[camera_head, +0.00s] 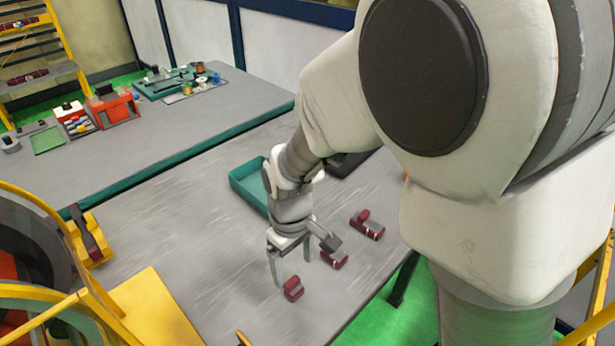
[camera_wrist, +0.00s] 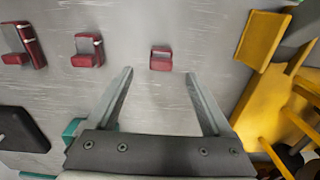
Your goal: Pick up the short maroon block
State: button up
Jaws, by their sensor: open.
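Three maroon blocks lie on the grey table. The smallest, which I take as the short maroon block (camera_wrist: 161,60), is ahead of the fingertips and roughly centred between them in the wrist view. It appears to be the block nearest the viewer in the head view (camera_head: 293,290). My gripper (camera_head: 292,270) is open, pointing down, with nothing between its fingers; it also shows in the wrist view (camera_wrist: 160,75). A middle-sized maroon block (camera_wrist: 88,50) and a larger one (camera_wrist: 25,46) lie to the left in the wrist view.
A teal tray (camera_head: 240,192) stands behind my gripper. A yellow stand (camera_head: 152,312) is at the table's left front, and yellow structure (camera_wrist: 258,40) fills the right of the wrist view. A dark flat item (camera_wrist: 20,130) is at lower left there. The left table middle is clear.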

aim_at(294, 282)
notch_tip(294, 282, down, 8)
jog(key=shift+a+f+b, duration=0.1)
jog(key=shift+b, duration=0.35)
grip_shut()
dwell(0.4)
dwell(1.0)
